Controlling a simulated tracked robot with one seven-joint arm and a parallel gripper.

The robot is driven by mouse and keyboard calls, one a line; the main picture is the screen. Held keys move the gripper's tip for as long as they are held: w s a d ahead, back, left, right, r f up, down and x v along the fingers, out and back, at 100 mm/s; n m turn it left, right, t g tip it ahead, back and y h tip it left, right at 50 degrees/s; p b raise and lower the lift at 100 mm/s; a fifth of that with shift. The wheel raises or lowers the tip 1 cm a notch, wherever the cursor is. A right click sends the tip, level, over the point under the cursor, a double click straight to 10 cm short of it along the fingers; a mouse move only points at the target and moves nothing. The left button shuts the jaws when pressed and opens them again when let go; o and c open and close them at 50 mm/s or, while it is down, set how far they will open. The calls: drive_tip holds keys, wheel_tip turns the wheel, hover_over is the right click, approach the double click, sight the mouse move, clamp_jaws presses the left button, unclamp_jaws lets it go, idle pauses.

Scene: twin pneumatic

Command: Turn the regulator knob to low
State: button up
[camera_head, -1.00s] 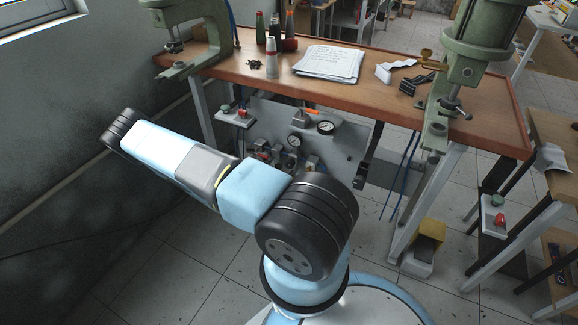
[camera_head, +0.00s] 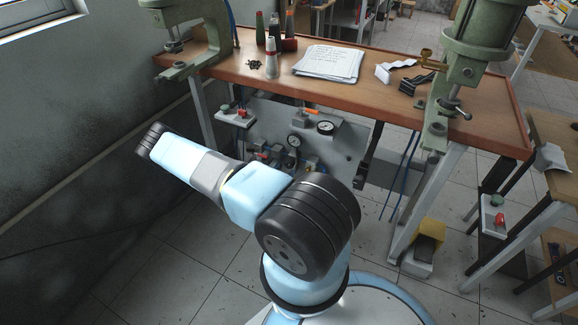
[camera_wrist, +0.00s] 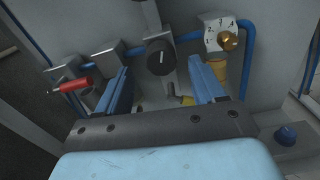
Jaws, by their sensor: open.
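In the wrist view my gripper (camera_wrist: 160,67) is open, with two blue fingers apart and nothing between them in its grip. A black round knob (camera_wrist: 160,56) shows on the grey panel between and beyond the fingertips. A brass knob (camera_wrist: 228,40) on a white plate with numbers is just right of the right finger. In the head view the grey panel (camera_head: 345,145) hangs under the bench; my arm crosses in front and my gripper is not seen there.
Blue hoses run along the panel. Gauges (camera_head: 326,127) and an orange lever (camera_head: 311,110) sit high on the panel. The wooden bench (camera_head: 330,90) overhangs it.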

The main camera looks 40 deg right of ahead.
sight(288, 165)
drive_tip(key=shift+x, duration=2.45)
drive_tip(key=shift+c, duration=0.2)
drive_tip(key=c, duration=1)
drive_tip(key=shift+w+a+n, duration=0.1)
drive_tip(key=shift+n, duration=1)
drive_tip(key=shift+w+a+n, duration=0.1)
drive_tip(key=shift+w+n, duration=0.05)
drive_tip(key=shift+n, duration=0.95)
drive_tip(key=o, duration=0.8)
drive_tip(key=shift+o, duration=1.2)
drive_tip(key=shift+s+d, duration=0.1)
drive_tip(key=shift+s, duration=0.1)
